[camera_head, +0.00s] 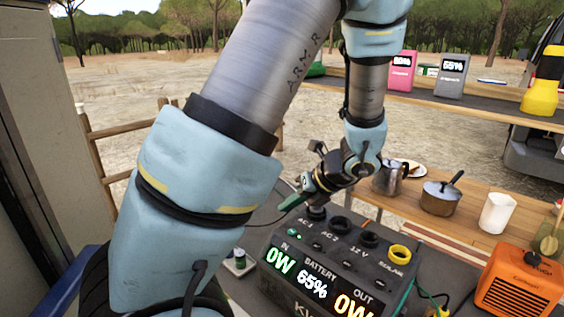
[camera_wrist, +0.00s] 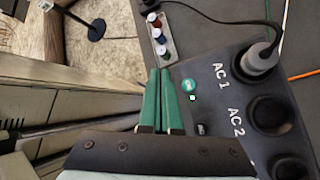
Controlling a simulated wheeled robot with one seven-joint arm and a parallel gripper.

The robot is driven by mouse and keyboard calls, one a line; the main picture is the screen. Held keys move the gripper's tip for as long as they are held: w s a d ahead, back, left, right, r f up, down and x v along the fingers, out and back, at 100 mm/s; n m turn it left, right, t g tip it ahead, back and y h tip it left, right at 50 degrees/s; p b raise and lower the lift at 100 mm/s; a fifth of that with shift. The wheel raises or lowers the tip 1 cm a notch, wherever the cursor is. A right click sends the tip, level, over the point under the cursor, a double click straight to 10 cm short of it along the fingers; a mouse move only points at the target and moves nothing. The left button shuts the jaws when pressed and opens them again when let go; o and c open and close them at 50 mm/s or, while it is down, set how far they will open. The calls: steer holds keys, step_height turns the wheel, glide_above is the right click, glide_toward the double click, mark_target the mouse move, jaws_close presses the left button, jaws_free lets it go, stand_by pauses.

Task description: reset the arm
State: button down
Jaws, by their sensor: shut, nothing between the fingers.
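My gripper (camera_head: 287,207) hangs just above the back left edge of the power station (camera_head: 318,262). In the wrist view its two green fingers (camera_wrist: 160,75) lie together, shut and empty, beside the green round button (camera_wrist: 188,85). The power station's display reads 0W in, 65% battery and 0W out. A grey plug (camera_wrist: 262,58) sits in the AC 1 socket, with its cable running off. The AC 2 socket (camera_wrist: 268,112) is empty. My arm rises from the lower left, bends over at the top and comes down to the gripper.
An orange box (camera_head: 520,282) stands right of the power station. A yellow lantern (camera_head: 541,90) is on the back shelf.

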steer(key=s+a+n+g+h, duration=0.1)
steer(key=a+n, duration=0.3)
steer(key=n, duration=0.6)
steer(key=s+a+r+n+g+h+b, duration=0.1)
steer(key=s+a+n+h, duration=0.2)
steer(key=n, duration=0.8)
steer(key=s+a+r+n+g+h, duration=0.1)
steer(key=a+n, duration=0.4)
steer(key=n, duration=0.5)
steer(key=shift+s+r+n+h, duration=0.25)
steer(key=shift+s+n+h, duration=0.2)
steer(key=shift+h, duration=0.55)
